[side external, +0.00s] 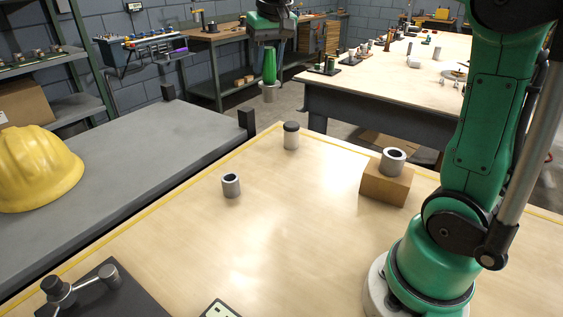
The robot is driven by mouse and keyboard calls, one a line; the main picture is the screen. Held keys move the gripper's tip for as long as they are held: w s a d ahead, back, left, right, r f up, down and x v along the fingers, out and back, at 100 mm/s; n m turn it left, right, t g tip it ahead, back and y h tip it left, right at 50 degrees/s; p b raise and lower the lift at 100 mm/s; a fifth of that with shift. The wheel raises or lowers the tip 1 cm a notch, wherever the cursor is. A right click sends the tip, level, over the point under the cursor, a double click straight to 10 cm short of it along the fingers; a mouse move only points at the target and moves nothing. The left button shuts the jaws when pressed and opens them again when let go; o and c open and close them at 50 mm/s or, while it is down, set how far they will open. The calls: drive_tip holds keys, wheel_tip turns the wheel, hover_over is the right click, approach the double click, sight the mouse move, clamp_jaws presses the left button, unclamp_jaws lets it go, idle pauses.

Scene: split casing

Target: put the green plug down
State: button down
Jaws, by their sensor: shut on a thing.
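My gripper (270,42) is at the top centre of the side external view, pointing down. It is shut on the green plug (269,66), which hangs upright below it. A pale grey cylindrical part (269,93) shows directly under the green body; I cannot tell if it is joined to it. The plug is in the air, clear of the wooden table (300,215), and shows above its far corner. A hollow grey ring (231,186) and a grey cylinder with a dark top (291,136) stand on the table. The fingertips are small and partly dark.
Another grey ring (393,161) sits on a brown block (386,184) at the right. A grey bench (160,165) with a yellow hard hat (36,168) lies at the left. A dark fixture (105,293) is at the front left. The middle of the table is clear.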

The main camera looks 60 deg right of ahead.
drive_tip(key=s+d+m+h, duration=0.1)
drive_tip(key=s+d+m, duration=0.25)
drive_tip(key=d, duration=0.45)
drive_tip(key=shift+m+g, duration=0.25)
drive_tip(key=shift+g, duration=0.05)
wheel_tip(320, 180, down, 20)
drive_tip(key=shift+w, duration=0.15)
drive_tip(key=c, duration=0.5)
unclamp_jaws()
drive_tip(key=shift+f, duration=0.1)
drive_tip(key=shift+c, duration=0.2)
